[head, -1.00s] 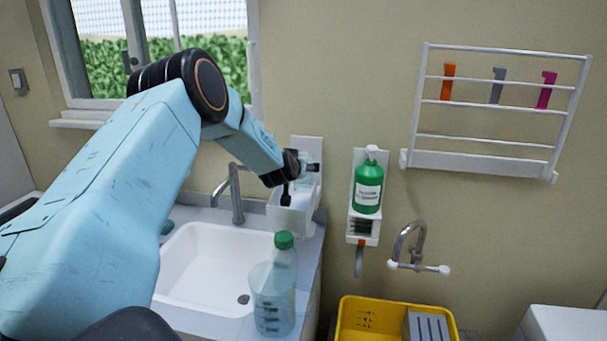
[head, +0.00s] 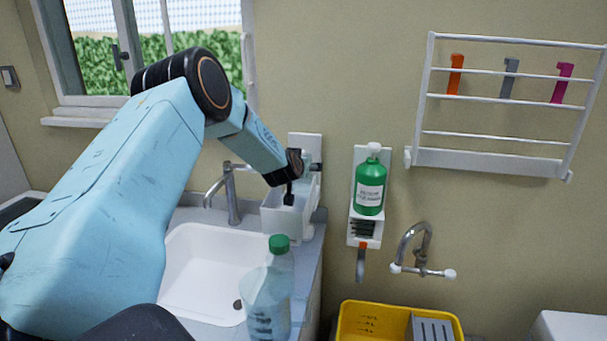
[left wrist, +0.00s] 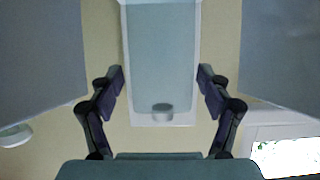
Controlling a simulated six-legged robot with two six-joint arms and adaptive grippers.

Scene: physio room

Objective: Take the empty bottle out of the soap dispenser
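The white soap dispenser (head: 283,222) is on the wall behind the sink, right of the tap. A clear, pale bottle (head: 306,160) shows in its upper part, partly hidden by my left gripper. My left gripper (head: 302,182) is at the dispenser, its dark fingers on either side of the bottle. In the left wrist view, the fingers of my left gripper (left wrist: 161,88) are wide apart. The grey-blue bottle (left wrist: 162,55), with a grey round part near its end, lies between them against a white backing. Contact cannot be told. My right gripper is not in view.
A clear bottle with a green cap (head: 270,298) stands by the sink (head: 205,270). A green pump bottle (head: 370,187) hangs in a wall holder to the right. Below are a wall tap (head: 415,248) and yellow tray (head: 375,322). A white rack (head: 490,160) is at upper right.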

